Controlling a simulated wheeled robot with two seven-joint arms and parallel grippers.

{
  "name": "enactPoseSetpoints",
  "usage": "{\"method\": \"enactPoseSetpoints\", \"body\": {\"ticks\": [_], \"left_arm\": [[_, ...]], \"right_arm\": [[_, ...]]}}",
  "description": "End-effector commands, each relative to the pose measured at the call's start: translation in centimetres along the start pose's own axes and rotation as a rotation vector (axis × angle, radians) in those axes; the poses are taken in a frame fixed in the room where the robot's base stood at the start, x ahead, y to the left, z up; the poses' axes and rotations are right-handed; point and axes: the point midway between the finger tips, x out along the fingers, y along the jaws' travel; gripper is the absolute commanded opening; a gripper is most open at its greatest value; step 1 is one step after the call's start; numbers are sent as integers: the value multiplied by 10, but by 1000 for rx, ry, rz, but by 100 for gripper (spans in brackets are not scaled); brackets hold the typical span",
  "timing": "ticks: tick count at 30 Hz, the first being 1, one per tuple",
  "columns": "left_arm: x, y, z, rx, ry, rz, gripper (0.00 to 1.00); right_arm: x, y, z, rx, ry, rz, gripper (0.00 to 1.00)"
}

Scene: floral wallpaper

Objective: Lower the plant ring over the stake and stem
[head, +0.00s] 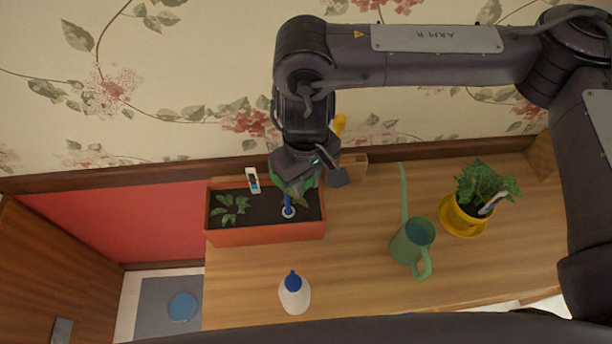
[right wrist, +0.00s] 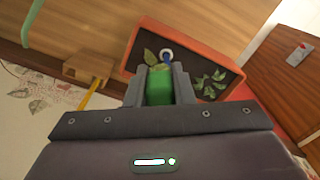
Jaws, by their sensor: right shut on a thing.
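The orange planter box (head: 265,236) stands on the wooden table, with dark soil and a small leafy plant (head: 229,209) in its left part. My right gripper (head: 295,180) points down over the planter's right part. In the right wrist view its fingers are shut on a green piece (right wrist: 158,88), which looks like part of the plant ring. Just beyond the fingertips is a small blue and white round shape (right wrist: 166,55); it also shows in the head view (head: 288,211). The stake and stem are largely hidden, and I cannot tell whether the ring is around them. My left gripper is not in view.
A white marker (head: 253,180) stands at the planter's back edge. A white bottle with a blue cap (head: 294,294), a green watering can (head: 411,247) and a yellow pot with a plant (head: 465,213) stand on the table. A small wooden block (head: 353,172) is beside the gripper.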

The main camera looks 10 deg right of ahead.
Motion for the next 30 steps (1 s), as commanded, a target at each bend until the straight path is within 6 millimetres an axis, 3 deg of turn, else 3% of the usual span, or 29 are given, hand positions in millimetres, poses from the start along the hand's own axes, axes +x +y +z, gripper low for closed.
{"method": "enactPoseSetpoints", "body": {"ticks": [18, 30], "left_arm": [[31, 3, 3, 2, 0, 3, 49], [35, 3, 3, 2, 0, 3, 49]], "right_arm": [[44, -1, 0, 0, 0, 0, 0], [52, -1, 0, 0, 0, 0, 0]]}}
